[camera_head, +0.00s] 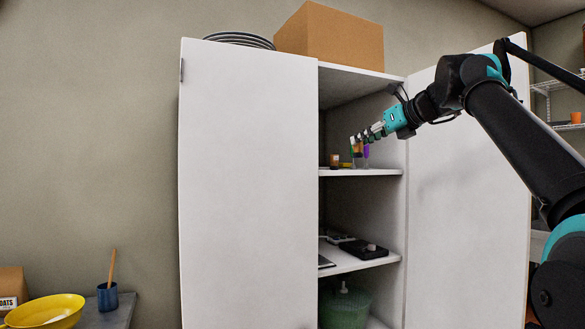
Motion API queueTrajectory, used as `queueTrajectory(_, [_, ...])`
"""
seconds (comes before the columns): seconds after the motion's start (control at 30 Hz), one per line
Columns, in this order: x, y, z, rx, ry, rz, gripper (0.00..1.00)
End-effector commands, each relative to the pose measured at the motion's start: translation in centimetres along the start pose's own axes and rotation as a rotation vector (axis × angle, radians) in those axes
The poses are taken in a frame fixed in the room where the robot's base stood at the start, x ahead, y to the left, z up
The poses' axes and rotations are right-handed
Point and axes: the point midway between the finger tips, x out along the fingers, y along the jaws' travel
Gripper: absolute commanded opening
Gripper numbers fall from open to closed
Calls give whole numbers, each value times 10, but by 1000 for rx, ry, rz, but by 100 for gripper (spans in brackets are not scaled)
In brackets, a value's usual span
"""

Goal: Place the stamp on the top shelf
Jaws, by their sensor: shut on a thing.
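My gripper (359,139) reaches into the open cabinet from the right, just above the upper inner shelf (378,172). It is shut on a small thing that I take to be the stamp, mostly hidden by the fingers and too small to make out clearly. Green, orange and purple upright items (366,152) show right at and below the fingertips; I cannot tell whether they touch the gripper. A small brown item (335,160) stands on the same shelf to the left.
The left cabinet door (248,180) hides part of the inside; the right door (465,170) stands open. Dark items (362,249) lie on the lower shelf, with a green bin (343,305) below.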

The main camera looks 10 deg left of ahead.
Motion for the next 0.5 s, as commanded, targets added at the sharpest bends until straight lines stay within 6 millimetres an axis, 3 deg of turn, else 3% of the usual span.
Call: queueTrajectory(0.5, [113, 1, 35, -2, 0, 5, 0])
